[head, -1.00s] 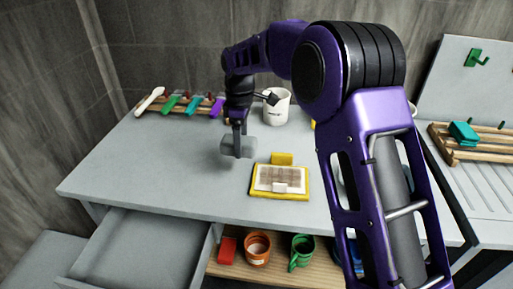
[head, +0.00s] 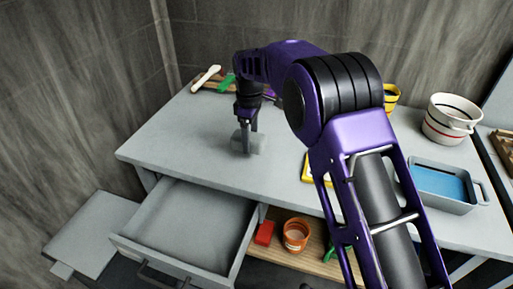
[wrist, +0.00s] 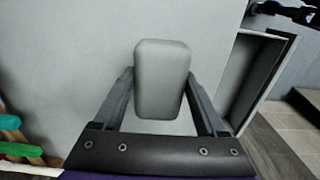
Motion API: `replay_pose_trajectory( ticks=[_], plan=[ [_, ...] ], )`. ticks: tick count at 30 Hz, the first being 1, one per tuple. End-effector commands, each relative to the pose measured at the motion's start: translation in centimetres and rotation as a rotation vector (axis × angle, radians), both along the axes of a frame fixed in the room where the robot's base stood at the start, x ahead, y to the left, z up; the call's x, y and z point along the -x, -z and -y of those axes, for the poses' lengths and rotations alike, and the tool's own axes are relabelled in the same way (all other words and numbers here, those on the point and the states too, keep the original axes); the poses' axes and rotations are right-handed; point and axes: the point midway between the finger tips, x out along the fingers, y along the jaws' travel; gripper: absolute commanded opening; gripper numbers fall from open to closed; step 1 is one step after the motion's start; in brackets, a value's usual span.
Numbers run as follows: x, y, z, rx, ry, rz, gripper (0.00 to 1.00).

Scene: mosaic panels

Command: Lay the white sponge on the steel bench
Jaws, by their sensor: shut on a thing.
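The white sponge (head: 256,146), a pale grey-white block with rounded corners, is held in my gripper (head: 247,148). In the wrist view, the sponge (wrist: 162,75) sits between the two dark fingers of my gripper (wrist: 161,95). My gripper points down over the left part of a grey worktop (head: 190,145); I cannot tell how much gap is under the sponge. A lower, flat grey bench (head: 92,232) stands at the left, beside the worktop's open drawer. I cannot tell from its look alone which surface is the steel bench.
The open drawer (head: 185,225) juts out in front of the worktop and looks empty. A red block (head: 264,232) and an orange mug (head: 296,234) stand on the shelf below. A grey tray with blue inside (head: 441,185) and a striped pot (head: 450,118) stand at right.

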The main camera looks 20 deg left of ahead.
Motion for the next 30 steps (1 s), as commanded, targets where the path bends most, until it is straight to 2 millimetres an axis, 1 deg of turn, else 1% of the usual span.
replay_pose_trajectory(
  ticks=[9, 21, 22, 24, 26, 30],
  plan=[
    [0.1, 4.5, 0.0, 0.001, -0.001, 0.000, 0.29],
    [0.0, 5.2, 0.0, 0.000, 0.000, 0.000, 0.29],
    [0.0, 5.1, 0.0, 0.000, 0.000, 0.000, 0.78],
    [0.0, 5.1, 0.0, 0.000, 0.000, 0.000, 0.90],
    [0.0, 5.1, 0.0, 0.000, 0.000, 0.000, 1.00],
    [0.0, 5.1, 0.0, 0.000, 0.000, 0.001, 1.00]
  ],
)
